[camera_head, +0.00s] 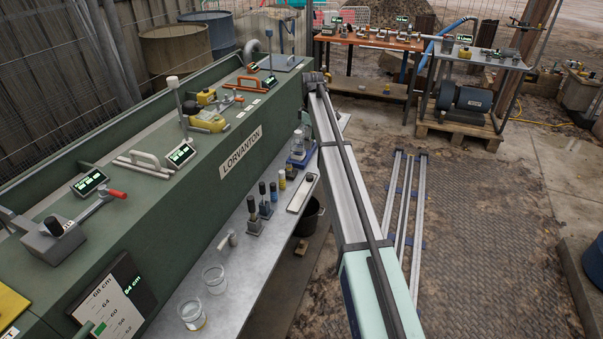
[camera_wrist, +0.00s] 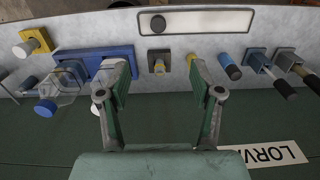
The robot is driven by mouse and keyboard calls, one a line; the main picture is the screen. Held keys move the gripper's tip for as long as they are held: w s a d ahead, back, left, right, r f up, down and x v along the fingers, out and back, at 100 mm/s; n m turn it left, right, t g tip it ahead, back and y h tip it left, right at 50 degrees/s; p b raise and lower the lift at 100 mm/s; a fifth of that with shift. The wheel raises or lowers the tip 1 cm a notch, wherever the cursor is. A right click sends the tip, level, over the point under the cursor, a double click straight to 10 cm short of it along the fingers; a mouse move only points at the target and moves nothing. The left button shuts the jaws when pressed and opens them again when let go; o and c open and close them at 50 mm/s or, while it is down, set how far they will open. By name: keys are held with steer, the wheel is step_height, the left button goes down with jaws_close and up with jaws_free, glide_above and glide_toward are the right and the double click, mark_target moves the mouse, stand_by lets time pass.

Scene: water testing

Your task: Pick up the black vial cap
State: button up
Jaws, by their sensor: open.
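A small round black cap (camera_wrist: 158,24) lies on a white rectangular tray (camera_wrist: 215,21) at the top of the wrist view; it looks like the black vial cap. In the head view a dark spot (camera_head: 309,177) shows at the far end of the same tray (camera_head: 296,199). My gripper (camera_wrist: 160,92) is open and empty, its two fingers spread apart in the wrist view. The cap lies beyond the fingertips, roughly in line with the gap between them. A dark square holder (camera_wrist: 151,67) with a small yellowish vial shows between fingertips and tray. My gripper is not clearly visible in the head view.
A blue stand with clear glassware (camera_wrist: 72,80) is left of the fingers. A yellow tube (camera_wrist: 191,60), a blue-bodied cylinder (camera_wrist: 225,61) and black-handled probes in holders (camera_wrist: 260,63) are right. A green bench (camera_head: 225,150) borders the metal shelf (camera_head: 262,240); two beakers (camera_head: 192,314) stand nearer.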

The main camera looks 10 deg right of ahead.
mark_target(310, 176)
steer(key=f, duration=1.7)
steer(key=shift+w+a+b, duration=0.1)
steer(key=shift+w+b, duration=0.1)
steer(key=shift+b, duration=0.15)
steer(key=shift+r, duration=0.1)
steer(key=c, duration=0.8)
